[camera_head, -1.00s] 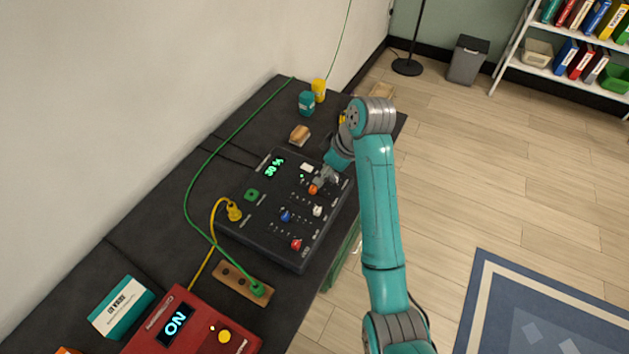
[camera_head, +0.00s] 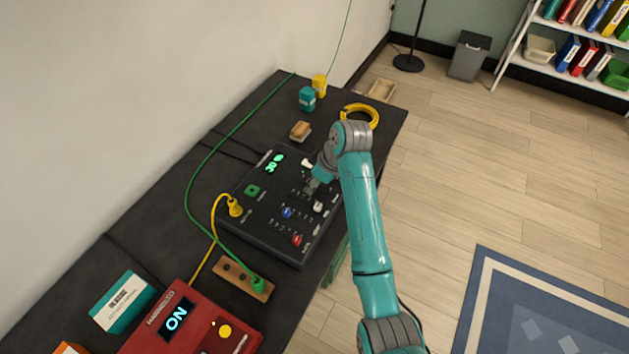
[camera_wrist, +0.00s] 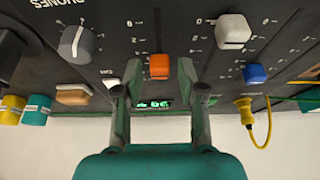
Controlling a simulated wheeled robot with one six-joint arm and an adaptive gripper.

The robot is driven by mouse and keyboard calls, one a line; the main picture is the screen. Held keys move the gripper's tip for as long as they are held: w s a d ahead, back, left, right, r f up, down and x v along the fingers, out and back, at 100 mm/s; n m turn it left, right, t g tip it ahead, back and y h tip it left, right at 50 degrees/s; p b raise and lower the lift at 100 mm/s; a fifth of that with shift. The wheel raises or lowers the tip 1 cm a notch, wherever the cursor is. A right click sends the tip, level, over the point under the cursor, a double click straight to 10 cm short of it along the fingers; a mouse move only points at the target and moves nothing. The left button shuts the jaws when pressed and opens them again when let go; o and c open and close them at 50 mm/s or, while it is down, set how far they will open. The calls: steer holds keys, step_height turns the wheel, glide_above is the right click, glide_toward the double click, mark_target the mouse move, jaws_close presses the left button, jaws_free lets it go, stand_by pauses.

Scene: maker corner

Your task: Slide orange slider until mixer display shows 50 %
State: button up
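The black mixer (camera_head: 262,232) lies on the dark table, its green display (camera_head: 275,163) lit. The display seems to read 30 %, though its first digit is hard to tell. The display also shows upside down in the wrist view (camera_wrist: 153,105). The orange slider (camera_wrist: 159,66) shows in the wrist view between the two fingers of my gripper (camera_wrist: 159,76), with a gap on each side. In the head view my gripper (camera_head: 312,186) is low over the mixer and hides the orange slider.
White (camera_head: 318,207), blue (camera_head: 287,212) and red (camera_head: 297,240) caps stand on the mixer near my gripper. A yellow plug (camera_head: 235,208) sits at its left side. A yellow ring (camera_head: 360,115), a wooden block (camera_head: 300,131) and a red box (camera_head: 195,320) are on the table.

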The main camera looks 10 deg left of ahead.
jaws_close()
steer(key=shift+w+a, duration=0.25)
steer(key=shift+a, duration=0.45)
steer(key=shift+w+a, duration=0.25)
steer(key=shift+a, duration=0.4)
steer(key=shift+o, duration=1.7)
jaws_free()
steer(key=v, duration=1.2)
